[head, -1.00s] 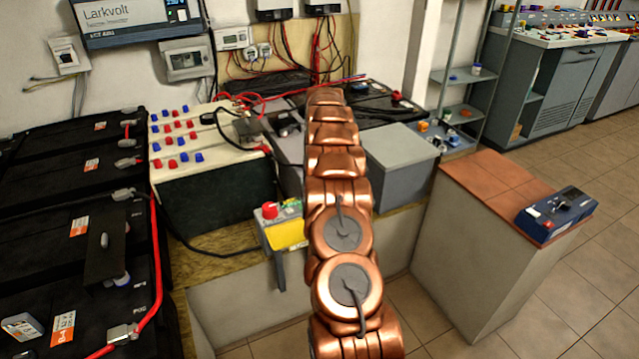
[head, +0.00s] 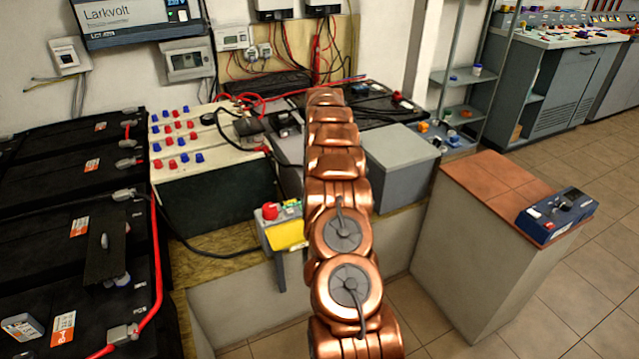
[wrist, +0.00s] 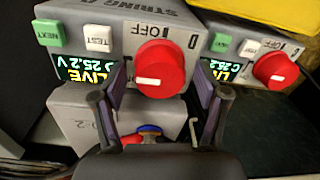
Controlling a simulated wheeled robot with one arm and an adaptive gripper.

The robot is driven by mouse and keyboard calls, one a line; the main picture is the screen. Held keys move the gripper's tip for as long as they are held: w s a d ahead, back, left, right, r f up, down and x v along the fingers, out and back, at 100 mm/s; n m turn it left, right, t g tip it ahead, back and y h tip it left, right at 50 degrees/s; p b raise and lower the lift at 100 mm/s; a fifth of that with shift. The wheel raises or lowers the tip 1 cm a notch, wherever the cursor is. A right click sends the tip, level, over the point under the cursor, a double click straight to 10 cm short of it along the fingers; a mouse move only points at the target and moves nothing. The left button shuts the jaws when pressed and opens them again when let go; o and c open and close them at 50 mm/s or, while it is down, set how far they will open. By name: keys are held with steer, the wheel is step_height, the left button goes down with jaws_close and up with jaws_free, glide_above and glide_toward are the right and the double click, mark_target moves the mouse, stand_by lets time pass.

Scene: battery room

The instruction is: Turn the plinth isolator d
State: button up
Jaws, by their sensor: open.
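In the wrist view, a grey box marked STRING (wrist: 195,20) carries a red knob (wrist: 162,68) with a white mark pointing left, below the word OFF. Its screen reads LIVE and 25.2 V. My gripper (wrist: 159,84) is open, one finger on each side of the knob; I cannot tell whether they touch it. A second similar box with a red knob (wrist: 275,70) stands to the right. In the head view my arm hides the gripper.
A yellow-fronted box with a red button (head: 270,211) hangs at the bench front. Black batteries (head: 70,215) with a red cable fill the left. A grey box (head: 402,160) stands right of my arm. Below the knob in the wrist view is another grey box (wrist: 75,122). Floor beside the plinth is clear.

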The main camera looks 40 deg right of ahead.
step_height(320, 180, up, 12)
steer(key=shift+d, duration=0.2)
stand_by(0.7)
stand_by(0.6)
